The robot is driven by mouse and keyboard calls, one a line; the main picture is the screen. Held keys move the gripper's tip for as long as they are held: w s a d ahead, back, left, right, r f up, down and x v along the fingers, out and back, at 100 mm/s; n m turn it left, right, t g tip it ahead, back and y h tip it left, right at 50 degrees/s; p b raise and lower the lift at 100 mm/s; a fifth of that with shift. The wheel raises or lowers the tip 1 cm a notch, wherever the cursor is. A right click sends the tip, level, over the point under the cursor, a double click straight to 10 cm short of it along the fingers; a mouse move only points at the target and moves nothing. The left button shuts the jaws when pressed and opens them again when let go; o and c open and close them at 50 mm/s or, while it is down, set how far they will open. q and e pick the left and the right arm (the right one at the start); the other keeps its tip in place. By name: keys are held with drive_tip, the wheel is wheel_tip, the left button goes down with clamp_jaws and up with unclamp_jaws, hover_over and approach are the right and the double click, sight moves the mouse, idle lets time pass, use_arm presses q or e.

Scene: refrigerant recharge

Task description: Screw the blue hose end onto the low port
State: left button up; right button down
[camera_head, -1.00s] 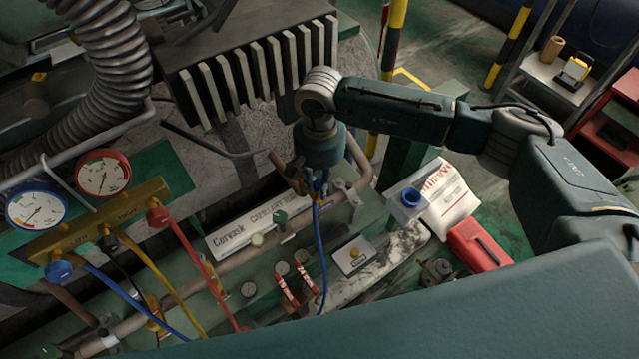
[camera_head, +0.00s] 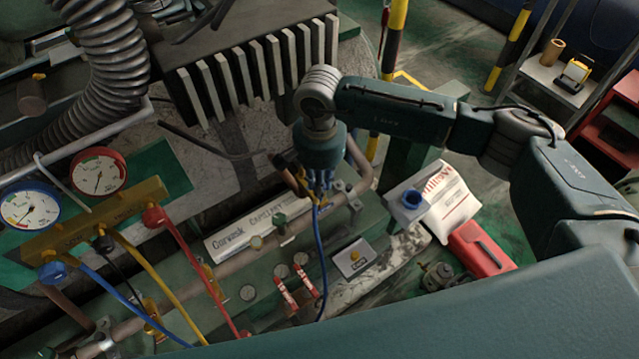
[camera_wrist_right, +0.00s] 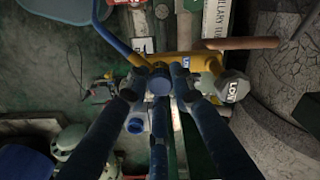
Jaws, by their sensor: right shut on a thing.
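My right gripper (camera_head: 316,198) points down over the brass low port (camera_head: 296,184) on the pipe at the centre of the head view. Its dark blue fingers (camera_wrist_right: 168,92) are closed around the blue hose end (camera_wrist_right: 160,80). The blue hose (camera_head: 320,245) hangs from the gripper down to the bench. In the wrist view the hose end is close beside the yellow brass port (camera_wrist_right: 188,62), which carries a "LOW" label. A grey cap (camera_wrist_right: 235,88) with a similar label is just right of the fingers. I cannot tell whether the threads meet. My left gripper is not in view.
The gauge manifold (camera_head: 95,222) with blue, yellow and red hoses is at the left. A finned block (camera_head: 250,75) stands behind the gripper.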

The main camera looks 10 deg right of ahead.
drive_tip(key=shift+f+m+b, duration=0.15)
drive_tip(key=shift+m+b, duration=0.15)
drive_tip(key=shift+m, duration=0.5)
drive_tip(key=shift+s+m, duration=0.1)
drive_tip(key=shift+m, duration=0.9)
drive_tip(key=shift+f+m+b, duration=0.1)
drive_tip(key=shift+m+b, duration=0.3)
drive_tip(key=shift+m, duration=0.6)
drive_tip(key=c, duration=1.4)
unclamp_jaws()
drive_tip(key=shift+r, duration=0.2)
